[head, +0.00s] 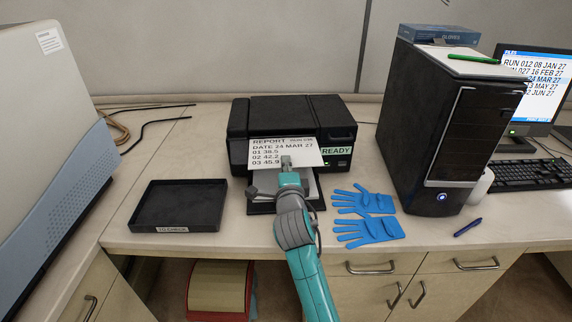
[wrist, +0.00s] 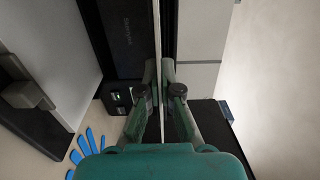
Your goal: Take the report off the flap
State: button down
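The printer's flap (head: 314,207) sticks out below, partly hidden by my arm. Whether the sheet still touches the flap is hard to tell.
A black tray (head: 180,207) labelled TO CHECK lies left of the printer, empty. Blue gloves (head: 366,229) lie right of my arm. A black computer tower (head: 440,130) stands further right, with a pen (head: 467,227) before it. Bare bench lies between tray and printer.

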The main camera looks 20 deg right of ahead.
jog(key=s+a+r, duration=0.2)
jog(key=s+r, duration=0.3)
jog(key=s, duration=0.4)
jog(key=shift+s+a+r, duration=0.15)
jog(key=shift+s+r, duration=0.15)
jog(key=shift+r, duration=0.1)
dwell(1.0)
